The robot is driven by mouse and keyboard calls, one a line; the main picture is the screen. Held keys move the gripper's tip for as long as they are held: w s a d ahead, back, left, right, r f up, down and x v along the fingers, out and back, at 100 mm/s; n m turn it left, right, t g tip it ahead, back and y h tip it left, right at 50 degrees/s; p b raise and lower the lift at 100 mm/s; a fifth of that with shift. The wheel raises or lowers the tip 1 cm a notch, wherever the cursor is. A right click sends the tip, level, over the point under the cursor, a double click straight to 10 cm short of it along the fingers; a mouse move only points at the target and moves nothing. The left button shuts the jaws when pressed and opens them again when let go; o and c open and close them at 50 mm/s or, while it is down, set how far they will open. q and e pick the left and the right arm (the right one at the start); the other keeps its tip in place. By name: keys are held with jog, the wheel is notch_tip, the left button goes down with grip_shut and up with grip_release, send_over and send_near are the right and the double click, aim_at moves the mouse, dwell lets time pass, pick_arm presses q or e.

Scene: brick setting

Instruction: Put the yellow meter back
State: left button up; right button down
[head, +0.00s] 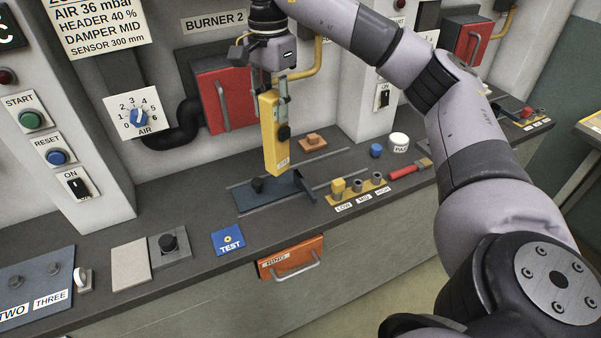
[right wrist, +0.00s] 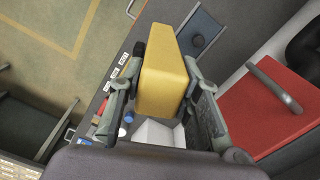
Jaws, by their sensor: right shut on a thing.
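The yellow meter (head: 270,138) is a tall, narrow block, held upright and slightly tilted above the counter. My right gripper (head: 283,92) is shut on its upper part. In the right wrist view the meter (right wrist: 164,75) sits between the two fingers of the gripper (right wrist: 163,95). A dark blue-grey tray (head: 290,198) with a black knob lies on the counter just below the meter. I cannot tell whether the meter's lower end touches anything. My left gripper is not in view.
A red burner door (head: 226,98) with a handle stands behind the meter. A yellow LOW/MID/HIGH socket strip (head: 357,192) and a red-handled tool (head: 405,170) lie to the right. A blue TEST plate (head: 228,240) lies front left. An orange drawer (head: 292,256) is below.

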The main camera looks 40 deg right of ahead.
aim_at(272, 167)
jog(key=f, duration=0.1)
jog(key=a+f, duration=0.1)
jog(key=f, duration=0.1)
jog(key=shift+b, duration=0.3)
jog(key=f, duration=0.4)
jog(key=a+f, duration=0.1)
jog(key=f, duration=0.1)
jog(key=shift+w, duration=0.25)
jog(key=f, duration=0.1)
jog(key=f+p, duration=0.1)
jog(key=f, duration=0.2)
jog(key=shift+s+d, duration=0.1)
jog(key=shift+d, duration=0.25)
notch_tip(272, 167, down, 2)
jog(key=shift+p, duration=0.3)
jog(key=shift+a+f, duration=0.1)
jog(key=shift+f, duration=0.15)
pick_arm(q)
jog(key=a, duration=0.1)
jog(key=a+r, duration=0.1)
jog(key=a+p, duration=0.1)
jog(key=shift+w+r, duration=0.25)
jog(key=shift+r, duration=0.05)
pick_arm(e)
notch_tip(272, 167, down, 4)
jog(key=shift+f, duration=0.1)
